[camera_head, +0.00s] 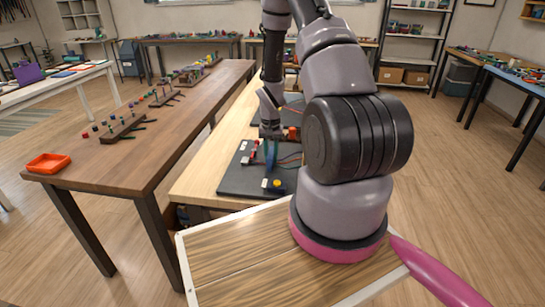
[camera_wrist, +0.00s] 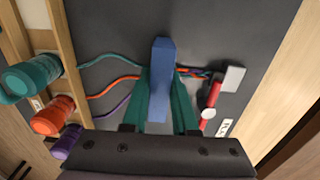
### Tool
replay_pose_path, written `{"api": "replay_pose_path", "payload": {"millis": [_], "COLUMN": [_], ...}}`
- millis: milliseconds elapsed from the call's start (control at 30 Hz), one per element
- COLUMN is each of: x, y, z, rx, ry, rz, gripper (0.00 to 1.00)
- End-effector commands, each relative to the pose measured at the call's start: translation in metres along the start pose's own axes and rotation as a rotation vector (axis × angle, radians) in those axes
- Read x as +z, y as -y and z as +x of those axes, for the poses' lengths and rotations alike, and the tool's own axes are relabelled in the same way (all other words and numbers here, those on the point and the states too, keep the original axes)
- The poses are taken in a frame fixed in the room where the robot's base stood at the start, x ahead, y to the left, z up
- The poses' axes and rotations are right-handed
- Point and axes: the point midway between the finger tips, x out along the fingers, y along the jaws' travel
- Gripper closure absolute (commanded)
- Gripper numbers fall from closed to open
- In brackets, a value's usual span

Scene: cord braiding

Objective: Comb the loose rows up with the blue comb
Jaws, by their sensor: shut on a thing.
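My gripper (camera_wrist: 163,105) is shut on the blue comb (camera_wrist: 162,60), its green fingers on either side. In the head view the comb (camera_head: 271,154) hangs below my gripper (camera_head: 270,137), over the dark board (camera_head: 232,184). In the wrist view a teal cord (camera_wrist: 110,57), an orange cord (camera_wrist: 112,88) and a purple cord (camera_wrist: 116,108) run separately from the left toward the comb. A short multicoloured braid (camera_wrist: 196,73) shows right of it. The comb and fingers hide where the cords meet, and I cannot tell whether the comb touches them.
Teal (camera_wrist: 30,78), orange (camera_wrist: 52,116) and purple (camera_wrist: 66,142) spools stand along a wooden rail (camera_wrist: 64,50) at the left. A red clamp (camera_wrist: 214,94) with a grey block (camera_wrist: 233,78) sits at the braid's right end. Bare board lies above the cords.

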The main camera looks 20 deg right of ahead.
Motion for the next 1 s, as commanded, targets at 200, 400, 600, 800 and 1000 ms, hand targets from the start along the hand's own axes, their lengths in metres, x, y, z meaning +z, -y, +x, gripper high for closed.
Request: {"api": "replay_pose_path", "payload": {"millis": [200, 400, 600, 800, 1000], "x": [0.0, -0.001, 0.0, -0.001, 0.0], "y": [0.0, -0.001, -0.004, -0.006, -0.008], "z": [0.0, -0.013, -0.033, -0.053, -0.073], "rx": [0.0, -0.001, -0.001, -0.001, -0.001], "ry": [0.0, -0.002, -0.002, -0.003, -0.002], "rz": [-0.001, -0.001, 0.0, 0.0, -0.001], "gripper": [1.0, 1.0, 1.0, 1.0, 1.0]}}
